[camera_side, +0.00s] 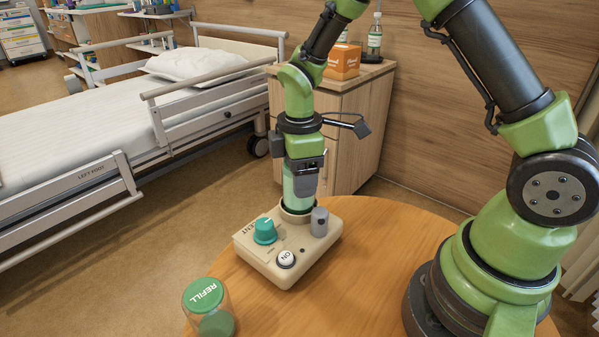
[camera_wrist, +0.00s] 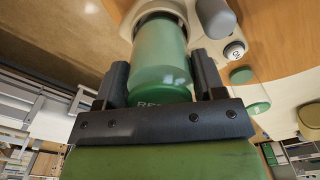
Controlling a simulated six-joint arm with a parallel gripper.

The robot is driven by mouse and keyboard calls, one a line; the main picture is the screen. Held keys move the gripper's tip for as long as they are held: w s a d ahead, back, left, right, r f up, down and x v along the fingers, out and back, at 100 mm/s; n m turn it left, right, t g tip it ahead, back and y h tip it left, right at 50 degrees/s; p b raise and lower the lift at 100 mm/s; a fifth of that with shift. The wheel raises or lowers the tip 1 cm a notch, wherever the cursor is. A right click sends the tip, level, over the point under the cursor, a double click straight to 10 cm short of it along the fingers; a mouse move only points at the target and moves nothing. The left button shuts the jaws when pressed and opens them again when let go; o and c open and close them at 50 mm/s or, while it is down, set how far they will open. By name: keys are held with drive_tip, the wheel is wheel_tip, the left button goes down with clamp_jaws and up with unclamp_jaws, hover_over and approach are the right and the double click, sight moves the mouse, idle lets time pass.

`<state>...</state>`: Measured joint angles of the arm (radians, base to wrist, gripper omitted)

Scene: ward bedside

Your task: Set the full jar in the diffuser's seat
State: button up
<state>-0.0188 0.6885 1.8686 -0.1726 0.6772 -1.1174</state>
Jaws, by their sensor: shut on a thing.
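The full jar (camera_side: 298,187) is filled with green liquid. My gripper (camera_side: 303,172) is shut on it from above and holds it upright. In the wrist view the jar (camera_wrist: 160,55) lies between both fingers, its green lid (camera_wrist: 150,99) partly hidden by my gripper (camera_wrist: 162,80). The diffuser (camera_side: 270,265) is a beige box on the table. Its round seat (camera_side: 296,216) is at the back, and the jar's lower end is at the seat's opening, apparently inside the rim. I cannot tell whether it rests on the bottom.
A second clear jar (camera_side: 222,320) with a green REFILL lid (camera_side: 203,294) stands in front of the diffuser on the round wooden table (camera_side: 375,230). A grey post (camera_side: 319,222), teal knob (camera_side: 265,231) and ON button (camera_side: 286,259) rise from the diffuser near the seat.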

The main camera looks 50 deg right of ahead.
drive_tip(key=shift+f, duration=0.55)
idle(0.4)
drive_tip(key=o, duration=1.3)
drive_tip(key=shift+r, duration=4.05)
drive_tip(key=shift+s+r, duration=0.15)
drive_tip(key=shift+r, duration=0.15)
drive_tip(key=s+a+r+m+t+y, duration=0.1)
drive_tip(key=s+r+m+t, duration=0.2)
drive_tip(key=s+r+m, duration=0.3)
drive_tip(key=s+a+r+m+t+y, duration=0.1)
drive_tip(key=s+r+m+t, duration=0.3)
drive_tip(key=s+m, duration=0.5)
drive_tip(key=v, duration=0.3)
drive_tip(key=shift+a, duration=0.3)
